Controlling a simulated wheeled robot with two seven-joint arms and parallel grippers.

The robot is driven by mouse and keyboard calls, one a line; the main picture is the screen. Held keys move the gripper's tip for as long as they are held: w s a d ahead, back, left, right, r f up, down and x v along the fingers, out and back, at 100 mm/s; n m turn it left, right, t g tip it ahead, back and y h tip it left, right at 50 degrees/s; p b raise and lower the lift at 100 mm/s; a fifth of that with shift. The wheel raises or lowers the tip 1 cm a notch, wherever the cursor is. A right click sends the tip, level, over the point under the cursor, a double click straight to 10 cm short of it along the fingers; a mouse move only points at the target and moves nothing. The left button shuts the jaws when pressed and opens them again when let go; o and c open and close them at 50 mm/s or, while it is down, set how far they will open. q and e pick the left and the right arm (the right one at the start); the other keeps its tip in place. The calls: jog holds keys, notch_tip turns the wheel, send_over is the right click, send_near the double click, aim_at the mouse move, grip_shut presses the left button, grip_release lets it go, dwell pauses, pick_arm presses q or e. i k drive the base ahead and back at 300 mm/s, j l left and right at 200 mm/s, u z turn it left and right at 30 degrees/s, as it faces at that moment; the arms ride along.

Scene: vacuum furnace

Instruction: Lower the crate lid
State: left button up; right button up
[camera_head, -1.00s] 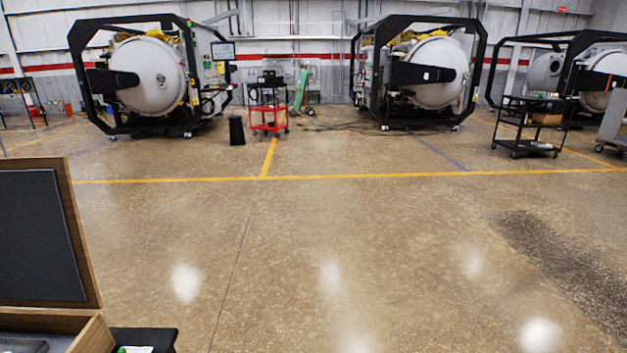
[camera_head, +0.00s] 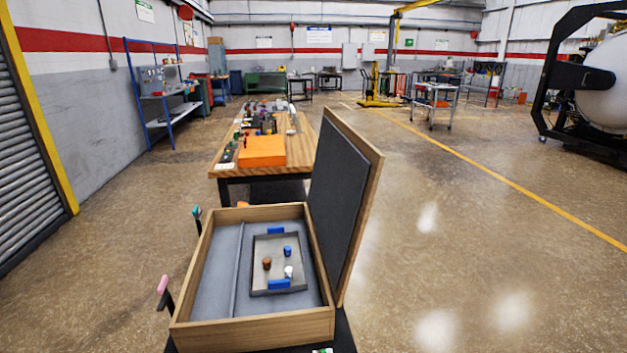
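The wooden crate (camera_head: 252,334) stands open in the lower middle of the head view, on a dark support. Its lid (camera_head: 340,205), wood-edged with a dark grey inner face, stands nearly upright on the crate's right side, leaning slightly outward. Inside, on grey lining with a divider, sits a tray (camera_head: 262,250) with blue handles. The tray holds a brown piece (camera_head: 267,263), a blue piece (camera_head: 288,251) and a white piece (camera_head: 288,271). Neither of my grippers shows in the head view.
A pink-topped handle (camera_head: 162,285) and a teal-topped handle (camera_head: 196,212) stick out left of the crate. Behind it is a wooden workbench (camera_head: 305,150) with an orange box (camera_head: 262,151) and several small items. The floor to the right is clear.

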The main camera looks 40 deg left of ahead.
aim_at(347, 167)
jog(key=i+l+u, duration=0.2)
jog(key=u, duration=0.2)
jog(key=i+l+u, duration=0.25)
jog(key=u, duration=0.15)
jog(key=i+l+u, duration=0.15)
jog(key=l+u, duration=0.25)
jog(key=i+l+u, duration=0.15)
jog(key=l+u, duration=0.55)
jog(key=u, duration=0.15)
jog(key=i+l, duration=0.05)
